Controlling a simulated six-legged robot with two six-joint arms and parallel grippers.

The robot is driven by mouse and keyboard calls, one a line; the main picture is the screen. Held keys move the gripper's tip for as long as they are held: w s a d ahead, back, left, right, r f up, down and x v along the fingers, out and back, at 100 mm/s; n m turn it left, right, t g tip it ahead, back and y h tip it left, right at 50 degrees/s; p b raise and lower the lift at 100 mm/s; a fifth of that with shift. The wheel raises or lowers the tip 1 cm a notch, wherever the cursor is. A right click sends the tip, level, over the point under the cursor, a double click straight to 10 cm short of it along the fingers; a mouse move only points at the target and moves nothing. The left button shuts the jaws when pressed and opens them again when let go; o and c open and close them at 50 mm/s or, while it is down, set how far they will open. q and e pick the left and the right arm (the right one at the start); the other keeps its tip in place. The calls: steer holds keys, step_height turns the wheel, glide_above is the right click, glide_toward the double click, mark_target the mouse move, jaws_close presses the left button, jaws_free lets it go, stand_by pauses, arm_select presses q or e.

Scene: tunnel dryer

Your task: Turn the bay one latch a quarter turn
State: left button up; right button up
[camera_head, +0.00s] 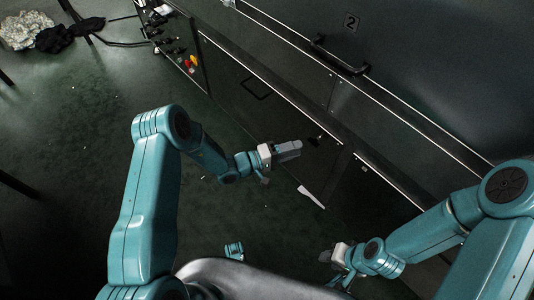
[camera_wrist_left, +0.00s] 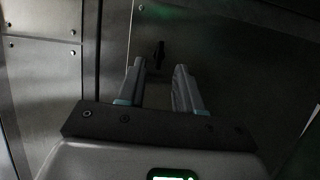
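A small dark latch (camera_wrist_left: 160,52) stands upright on a grey metal panel in the left wrist view. It lies just beyond the fingertips of my left gripper (camera_wrist_left: 160,68), whose two fingers are apart with nothing between them. In the head view the same gripper (camera_head: 299,146) is close to the dryer's lower front panel, by a small dark fitting (camera_head: 316,139) that seems to be the latch. No bay one marking is readable. My right gripper (camera_head: 335,256) is low at the right, away from the panel; its finger gap is unclear.
A plate marked 2 (camera_head: 352,22) and a black bar handle (camera_head: 338,55) are on the upper housing. A lower panel has a loop handle (camera_head: 256,89). A control box with coloured buttons (camera_head: 190,62) stands farther left. A pale strip (camera_head: 311,196) lies near the dryer's base.

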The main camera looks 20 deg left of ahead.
arm_select(q)
steer(key=p+v, duration=0.1)
steer(key=v, duration=1)
